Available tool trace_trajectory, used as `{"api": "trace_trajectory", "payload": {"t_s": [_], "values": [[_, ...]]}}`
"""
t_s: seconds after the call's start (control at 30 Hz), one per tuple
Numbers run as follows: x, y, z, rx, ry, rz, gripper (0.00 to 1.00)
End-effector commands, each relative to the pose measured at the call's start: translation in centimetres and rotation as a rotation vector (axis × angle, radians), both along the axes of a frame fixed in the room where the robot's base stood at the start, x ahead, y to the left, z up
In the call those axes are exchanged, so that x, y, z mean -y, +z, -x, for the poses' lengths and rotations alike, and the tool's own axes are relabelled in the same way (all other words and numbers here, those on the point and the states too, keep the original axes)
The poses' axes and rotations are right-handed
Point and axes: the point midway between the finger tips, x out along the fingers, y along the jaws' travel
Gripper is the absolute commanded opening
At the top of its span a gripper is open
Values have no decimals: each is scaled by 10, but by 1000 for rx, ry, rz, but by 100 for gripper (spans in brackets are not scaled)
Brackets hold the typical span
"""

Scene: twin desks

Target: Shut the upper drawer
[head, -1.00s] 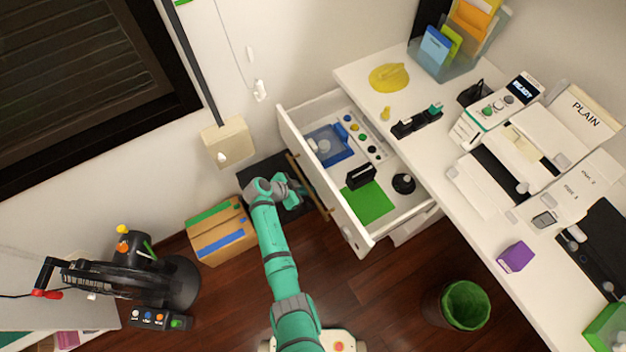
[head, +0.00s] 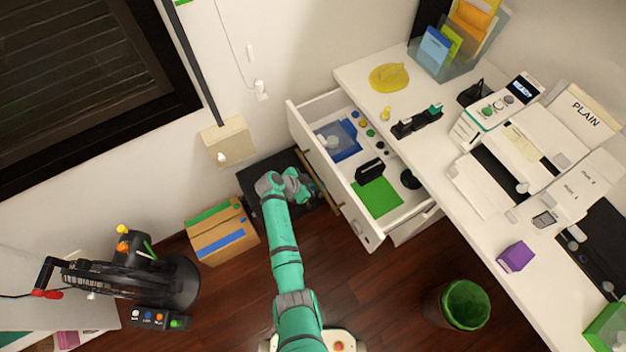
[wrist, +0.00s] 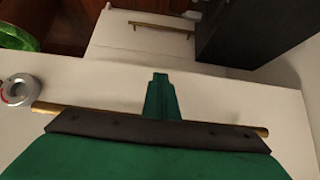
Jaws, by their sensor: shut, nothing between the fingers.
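The upper drawer (head: 357,228) of the white desk is partly open in the head view, its white front facing my arm. Its brass handle (head: 322,182) runs along that front. My gripper (head: 303,187) is shut and empty, up against the front near the handle. In the wrist view my shut fingers (wrist: 160,98) point at the white drawer front (wrist: 230,95). The handle (wrist: 45,107) crosses behind my gripper, its middle hidden. A round silver lock (wrist: 18,90) sits at the left. I cannot tell exactly where the fingers touch.
The drawer holds a blue tray (head: 345,148), a black stamp-like item (head: 369,168) and a green sheet (head: 378,198). A lower drawer handle (wrist: 160,26) shows in the wrist view. A cardboard box (head: 220,235) and a green-lined bin (head: 466,304) stand on the floor.

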Motion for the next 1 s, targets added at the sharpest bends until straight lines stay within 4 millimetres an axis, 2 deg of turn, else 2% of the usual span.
{"api": "trace_trajectory", "payload": {"t_s": [1.0], "values": [[69, 1, -40, 1, -2, 1, 0]]}}
